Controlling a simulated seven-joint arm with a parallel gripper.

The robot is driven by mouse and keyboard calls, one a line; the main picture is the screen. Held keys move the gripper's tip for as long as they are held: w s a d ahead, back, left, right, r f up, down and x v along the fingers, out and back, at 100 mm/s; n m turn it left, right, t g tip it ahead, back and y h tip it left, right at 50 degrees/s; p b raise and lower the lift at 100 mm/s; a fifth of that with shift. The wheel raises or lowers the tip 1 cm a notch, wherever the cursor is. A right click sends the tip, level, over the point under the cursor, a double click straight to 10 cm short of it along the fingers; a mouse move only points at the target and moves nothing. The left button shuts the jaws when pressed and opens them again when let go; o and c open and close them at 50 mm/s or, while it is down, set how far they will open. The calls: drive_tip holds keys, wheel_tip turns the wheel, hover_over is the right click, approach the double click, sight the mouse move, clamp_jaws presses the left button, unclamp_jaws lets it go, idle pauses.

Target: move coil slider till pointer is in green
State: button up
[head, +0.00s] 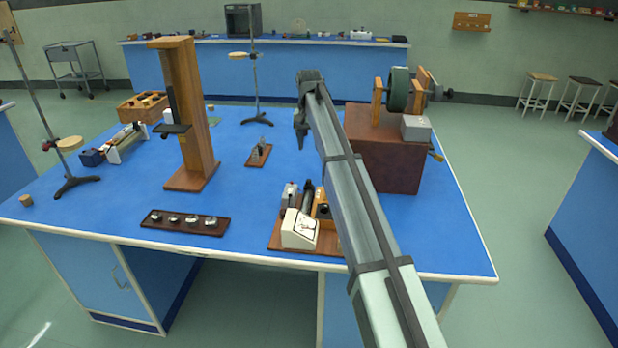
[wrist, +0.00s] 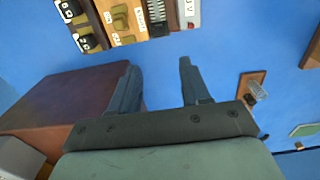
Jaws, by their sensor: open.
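A wooden board (head: 275,247) near the front edge of the blue bench carries a white sloped meter (head: 299,229) with a dark pointer. The green zone and pointer reading are too small to tell. Behind the meter are a dark coil-like cylinder (head: 308,194) and a wooden block (head: 322,205), partly hidden by my arm. I cannot tell which part is the slider. My gripper (wrist: 157,75) is open and empty, above the bench, apart from the board.
A large brown box (head: 385,160) with a green coil wheel (head: 398,90) stands right of my gripper. A tall wooden stand (head: 190,120) is left. A small wooden board (head: 258,156) lies between, and a dark weight tray (head: 185,222) front left. Bare blue bench separates them.

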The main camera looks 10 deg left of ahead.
sight(309, 184)
wheel_tip(309, 184, down, 14)
drive_tip(key=shift+r, duration=0.2)
idle(0.4)
clamp_jaws()
idle(0.4)
